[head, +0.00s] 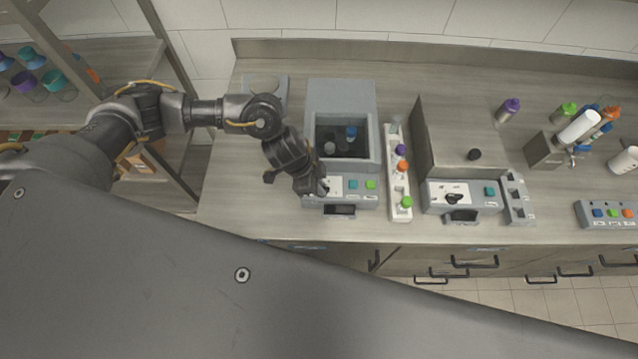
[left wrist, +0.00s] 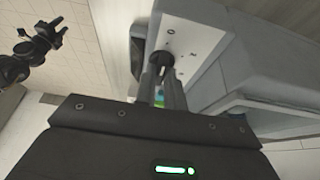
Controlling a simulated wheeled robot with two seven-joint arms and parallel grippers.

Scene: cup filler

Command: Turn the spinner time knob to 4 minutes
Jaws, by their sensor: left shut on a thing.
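The left grey machine (head: 340,100) stands on the counter with an open chamber and a front panel with a white dial plate (head: 335,183). My left gripper (head: 322,187) is at the left part of this panel and hides its knob in the head view. In the left wrist view the dark knob (left wrist: 162,60) sits on the pale dial face, between the tips of my left gripper (left wrist: 163,78), which is shut on it. The pointer and the set minutes cannot be read. My right gripper (left wrist: 55,36) shows far off in the left wrist view, its dark fingers apart.
A teal button (head: 353,184) and a green button (head: 370,184) sit right of the dial. A white rack (head: 397,180) with coloured caps stands beside the machine. A second grey machine (head: 440,140) with a black knob (head: 453,197) stands further right.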

